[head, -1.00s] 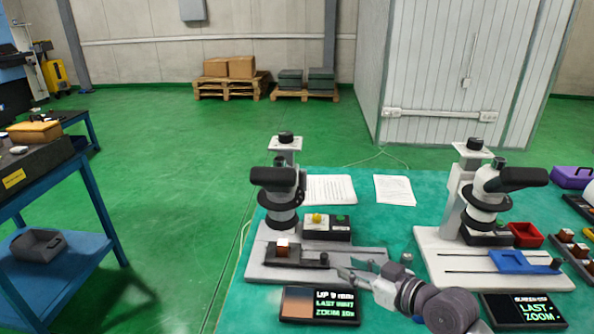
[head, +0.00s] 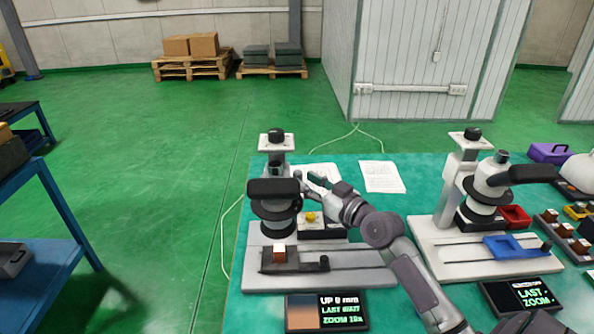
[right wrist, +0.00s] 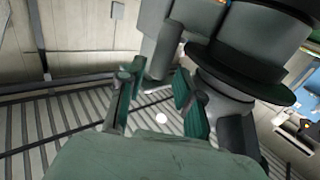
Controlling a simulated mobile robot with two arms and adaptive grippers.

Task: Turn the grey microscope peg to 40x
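The grey microscope (head: 274,210) stands upright on its pale base at the left of the table, with a black eyepiece block facing me. Its screen (head: 326,311) appears to read zoom 10x. My right gripper (head: 307,181) is at the right side of the microscope's head, fingers toward it. In the right wrist view, its two green-padded fingers (right wrist: 158,92) are apart, with a grey post (right wrist: 164,50) showing between and beyond them. I cannot tell whether they touch it. The peg is not clearly distinguishable in the head view. My left gripper is not in view.
A white microscope (head: 484,203) with a blue tray (head: 503,246) stands to the right. A black box with a yellow knob (head: 311,217) sits below my right gripper. A small block (head: 279,253) rests on the grey microscope's stage. Paper sheets (head: 381,176) lie behind.

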